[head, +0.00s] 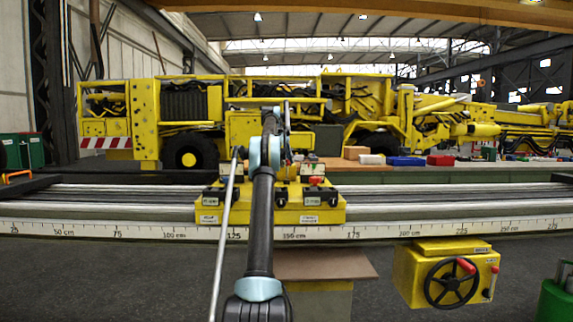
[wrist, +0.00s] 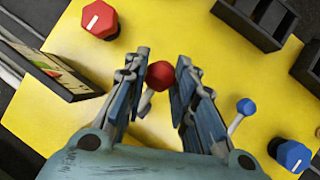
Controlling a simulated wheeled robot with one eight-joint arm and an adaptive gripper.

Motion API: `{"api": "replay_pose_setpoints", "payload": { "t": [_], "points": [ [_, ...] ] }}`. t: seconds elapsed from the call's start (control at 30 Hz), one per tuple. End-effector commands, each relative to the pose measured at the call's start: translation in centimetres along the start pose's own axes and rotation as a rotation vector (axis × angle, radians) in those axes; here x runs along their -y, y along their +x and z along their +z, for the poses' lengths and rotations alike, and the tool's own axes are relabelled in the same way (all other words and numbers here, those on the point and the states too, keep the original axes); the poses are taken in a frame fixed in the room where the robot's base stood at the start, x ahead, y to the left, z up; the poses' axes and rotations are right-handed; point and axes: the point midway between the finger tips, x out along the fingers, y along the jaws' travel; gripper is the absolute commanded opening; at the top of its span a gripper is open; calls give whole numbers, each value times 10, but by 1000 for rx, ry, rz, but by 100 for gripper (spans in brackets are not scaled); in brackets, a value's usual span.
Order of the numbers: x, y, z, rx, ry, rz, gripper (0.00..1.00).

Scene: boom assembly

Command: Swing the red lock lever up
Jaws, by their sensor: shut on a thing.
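In the wrist view a red ball-topped lever (wrist: 160,75) with a pale stem stands on a yellow panel (wrist: 215,45). My gripper (wrist: 163,70) has its blue-grey fingers on either side of the red ball and is shut on it. The stem slants down to the left from the ball. In the head view my arm reaches to the yellow carriage (head: 270,212) on the rails, and it hides the gripped lever there.
On the panel are a red knob (wrist: 100,20), a blue-balled lever (wrist: 245,107) close right of my fingers, a blue knob (wrist: 290,155) and black open bins (wrist: 255,22). In the head view a handwheel box (head: 445,248) stands at the right.

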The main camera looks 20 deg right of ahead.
Motion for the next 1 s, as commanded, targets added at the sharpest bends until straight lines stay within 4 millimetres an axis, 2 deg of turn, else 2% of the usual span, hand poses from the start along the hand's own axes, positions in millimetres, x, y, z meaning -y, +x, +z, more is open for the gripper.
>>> {"api": "replay_pose_setpoints", "payload": {
  "t": [0.33, 0.37, 0.43, 0.47, 0.7, 0.9, 1.0],
  "points": [
    [7, -2, -3, -4, -5, 11, 0],
    [8, -2, -3, -4, -6, 11, 29],
    [9, -3, -3, -4, -8, 11, 45],
    [10, -3, -4, -4, -8, 11, 46],
    [12, -4, -4, -5, -11, 10, 44],
    [13, -4, -4, -4, -11, 10, 0],
    [15, -5, -4, -4, -13, 12, 0]
  ]
}}
